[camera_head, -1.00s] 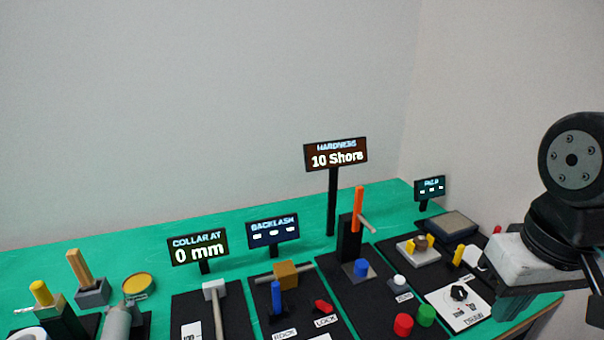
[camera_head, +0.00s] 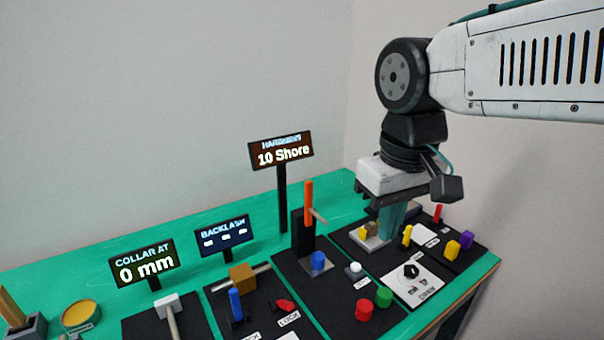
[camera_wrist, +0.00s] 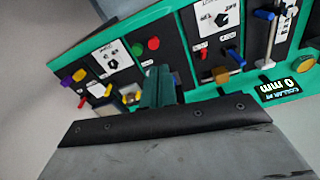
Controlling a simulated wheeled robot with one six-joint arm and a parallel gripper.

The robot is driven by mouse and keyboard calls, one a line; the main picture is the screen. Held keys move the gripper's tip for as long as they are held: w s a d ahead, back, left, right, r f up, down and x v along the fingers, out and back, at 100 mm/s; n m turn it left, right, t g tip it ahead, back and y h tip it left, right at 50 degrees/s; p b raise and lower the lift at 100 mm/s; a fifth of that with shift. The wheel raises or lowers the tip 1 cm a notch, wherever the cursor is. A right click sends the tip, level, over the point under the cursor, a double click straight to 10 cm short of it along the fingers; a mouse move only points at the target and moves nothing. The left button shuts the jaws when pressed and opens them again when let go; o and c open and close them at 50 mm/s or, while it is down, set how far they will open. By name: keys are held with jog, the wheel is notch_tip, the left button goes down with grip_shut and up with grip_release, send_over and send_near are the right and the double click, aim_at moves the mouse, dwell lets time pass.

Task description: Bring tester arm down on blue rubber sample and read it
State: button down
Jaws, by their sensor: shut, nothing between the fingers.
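The hardness tester has an orange arm (camera_head: 308,203) standing upright on a black post (camera_head: 303,238). The blue rubber sample (camera_head: 318,262) sits on a grey plate below and in front of the post, with the arm clear of it. The HARDNESS display (camera_head: 281,152) reads 10 Shore. My gripper (camera_head: 388,232) is shut and empty. It points down to the right of the tester, apart from it. Its teal fingers also show in the wrist view (camera_wrist: 158,88). I cannot make out the tester arm or sample in the wrist view.
Red (camera_head: 363,309) and green (camera_head: 383,297) buttons and a white knob (camera_head: 355,269) stand right of the sample. The backlash station's blue lever (camera_head: 236,305) stands to the left. Small coloured blocks, including a yellow one (camera_head: 452,248), lie at the right. Space above the tester is open.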

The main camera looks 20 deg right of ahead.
jog(key=w+r+n+g, duration=0.1)
jog(key=w+r, duration=0.2)
jog(key=w, duration=0.6)
jog(key=w+r+g, duration=0.1)
jog(key=w+r, duration=0.2)
jog(key=w, duration=0.6)
jog(key=w+a+f+g, duration=0.1)
jog(key=w+a+f, duration=0.1)
jog(key=w, duration=1.2)
jog(key=shift+w+f+n+g+h, duration=0.2)
jog(key=shift+f+n+g+h, duration=0.1)
jog(key=shift+n, duration=0.1)
jog(key=shift+a, duration=0.15)
jog(key=x, duration=1)
